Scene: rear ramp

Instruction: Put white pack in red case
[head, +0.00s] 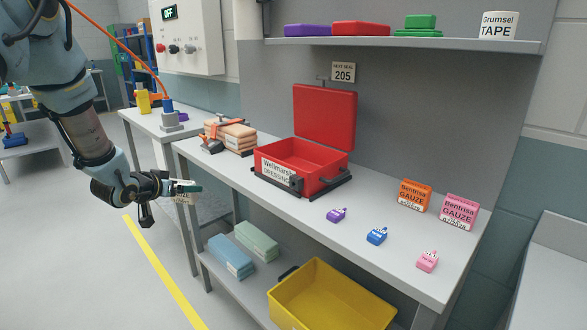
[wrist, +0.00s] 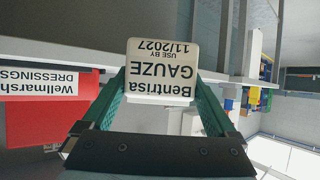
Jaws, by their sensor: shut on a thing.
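The white pack, a gauze box with black print, is between the two green fingers of my gripper (head: 186,188). The white pack (wrist: 163,72) faces the wrist camera with its print upside down; in the head view it shows only as a small pale label (head: 185,199) below the fingers. My gripper is shut on it, in the air left of the bench. The red case (head: 303,157) stands open on the bench, lid raised at the back, with a white label on its front. Its inside looks empty. It also shows at the left of the wrist view (wrist: 50,118).
A yellow bin (head: 330,295) and wrapped bundles sit below. A shelf (head: 400,43) hangs above.

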